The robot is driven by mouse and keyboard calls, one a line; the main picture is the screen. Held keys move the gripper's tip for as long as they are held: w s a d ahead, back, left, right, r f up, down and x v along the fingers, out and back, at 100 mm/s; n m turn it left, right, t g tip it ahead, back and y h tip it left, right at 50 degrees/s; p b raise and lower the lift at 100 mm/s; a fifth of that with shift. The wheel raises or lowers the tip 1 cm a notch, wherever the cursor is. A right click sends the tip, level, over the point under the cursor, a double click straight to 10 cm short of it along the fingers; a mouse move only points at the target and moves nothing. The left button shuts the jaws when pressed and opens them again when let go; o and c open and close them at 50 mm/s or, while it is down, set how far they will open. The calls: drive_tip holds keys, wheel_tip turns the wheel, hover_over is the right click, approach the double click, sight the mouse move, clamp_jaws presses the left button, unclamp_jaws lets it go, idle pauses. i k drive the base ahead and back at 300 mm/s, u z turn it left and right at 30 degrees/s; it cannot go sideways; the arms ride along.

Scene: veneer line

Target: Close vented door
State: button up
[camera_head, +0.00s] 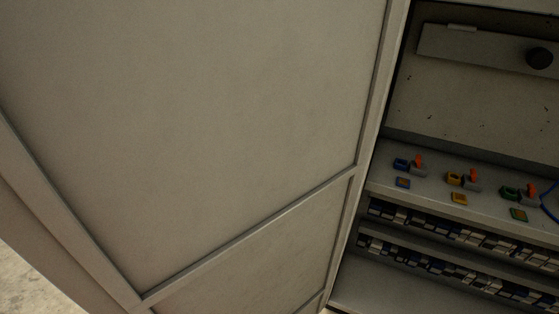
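A large beige-grey door (200,110) with raised frame strips fills the left and middle of the head view. It stands open beside a cabinet (480,105), whose inside shows at the right. No vents show on the part of the door in view. The door's lower left edge runs down toward the floor, and its right edge meets the cabinet opening. My gripper is not in view.
Inside the cabinet, a shelf holds small blue, yellow and green parts with orange levers (473,176). Rows of small blocks (450,233) sit below. A dark round knob (539,58) is on the back plate. Pale floor (30,285) shows at the lower left.

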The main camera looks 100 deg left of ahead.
sight(157, 156)
drive_tip(key=k, duration=2.4)
drive_tip(key=u, duration=1.15)
drive_tip(key=k, duration=0.7)
drive_tip(key=u, duration=0.95)
drive_tip(key=i, duration=0.4)
drive_tip(key=z, duration=0.15)
